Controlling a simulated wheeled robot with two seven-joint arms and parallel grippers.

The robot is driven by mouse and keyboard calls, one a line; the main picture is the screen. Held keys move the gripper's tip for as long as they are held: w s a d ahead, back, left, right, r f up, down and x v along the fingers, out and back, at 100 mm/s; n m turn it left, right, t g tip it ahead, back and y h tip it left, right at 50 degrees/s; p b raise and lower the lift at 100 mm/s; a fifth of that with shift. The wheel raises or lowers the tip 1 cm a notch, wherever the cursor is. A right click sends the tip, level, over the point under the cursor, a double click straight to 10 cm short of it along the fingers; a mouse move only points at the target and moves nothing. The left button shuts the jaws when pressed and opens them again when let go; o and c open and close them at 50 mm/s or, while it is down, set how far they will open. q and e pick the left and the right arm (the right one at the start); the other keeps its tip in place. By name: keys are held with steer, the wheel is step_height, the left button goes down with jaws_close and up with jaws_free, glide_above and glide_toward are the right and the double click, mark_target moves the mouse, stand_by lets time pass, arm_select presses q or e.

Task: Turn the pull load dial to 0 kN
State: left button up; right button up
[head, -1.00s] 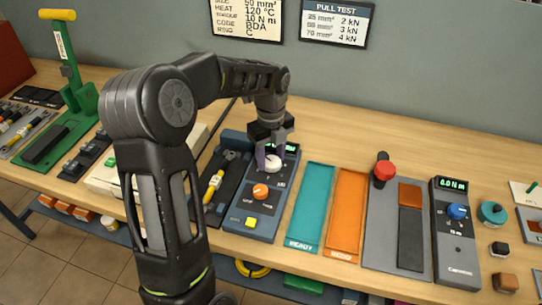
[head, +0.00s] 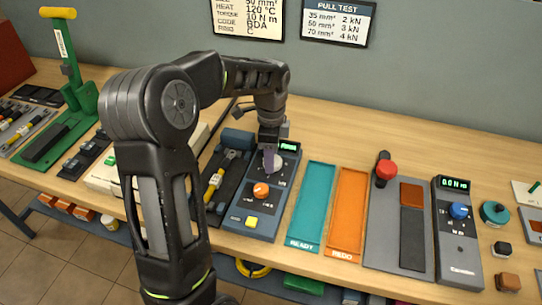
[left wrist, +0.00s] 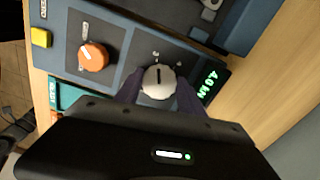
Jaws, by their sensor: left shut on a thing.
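The pull tester (head: 240,221) is a blue-grey box on the bench. Its white pull load dial (left wrist: 158,82) sits beside a green display (left wrist: 207,84), which seems to read 4.0 kN; the display also shows in the head view (head: 288,147). My left gripper (head: 269,160) comes down from above and is shut on the white dial, one finger on each side, as the left wrist view (left wrist: 157,92) shows. In the head view the fingers hide most of the dial. My right gripper is not in view.
An orange knob (head: 261,191) and a yellow button (head: 252,221) are on the same panel. A teal tray (head: 300,243) and an orange tray (head: 346,253) lie to the right. A grey device with a blue knob (head: 458,211) stands further right. The bench behind is clear.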

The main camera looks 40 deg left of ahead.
arm_select(q)
steer(key=n, duration=0.5)
steer(key=shift+s+d+n, duration=0.1)
steer(key=shift+n, duration=0.2)
steer(key=n, duration=0.4)
steer(key=shift+d+b, duration=0.1)
steer(key=shift+b, duration=0.2)
steer(key=n, duration=0.5)
steer(key=shift+d, duration=0.1)
steer(key=n, duration=0.4)
steer(key=shift+r+n, duration=0.1)
steer(key=shift+n, duration=0.2)
steer(key=n, duration=0.4)
steer(key=shift+d+p, duration=0.15)
steer(key=shift+p, duration=0.2)
steer(key=n, duration=0.5)
steer(key=shift+w+p, duration=0.2)
steer(key=shift+p, duration=0.2)
steer(key=n+p, duration=0.1)
steer(key=n, duration=0.3)
steer(key=shift+w+n, duration=0.1)
steer(key=shift+n, duration=0.2)
steer(key=shift+n+p, duration=0.95)
steer(key=shift+n, duration=1.25)
steer(key=shift+w, duration=0.1)
